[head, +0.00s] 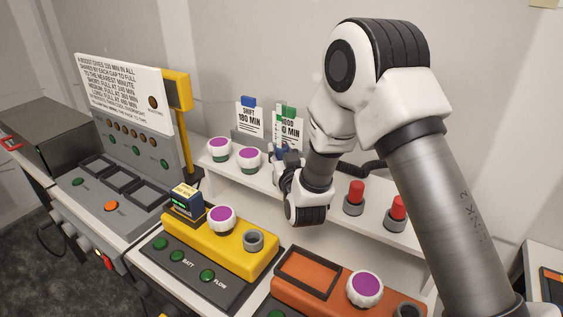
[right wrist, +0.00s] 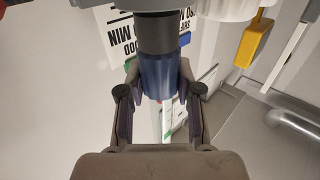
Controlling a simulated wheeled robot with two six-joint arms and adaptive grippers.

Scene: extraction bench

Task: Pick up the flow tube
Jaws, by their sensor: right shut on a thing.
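My right gripper (right wrist: 158,80) is shut around a blue cylindrical part with a dark grey end, which I take to be the flow tube (right wrist: 159,72). A pale strip with a green mark shows below the blue part between the fingers. In the head view my right gripper (head: 283,168) is by the white shelf, below the sign cards, and its wrist covers much of it. The tube is mostly hidden there. My left gripper is not in view.
White shelf (head: 215,168) holds two purple-topped knobs (head: 219,147) at left and two red-topped posts (head: 356,192) at right. A yellow unit (head: 240,252) with an empty-looking grey socket (head: 254,239) and an orange unit (head: 335,297) stand in front. A card (head: 250,120) reads "180 MIN".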

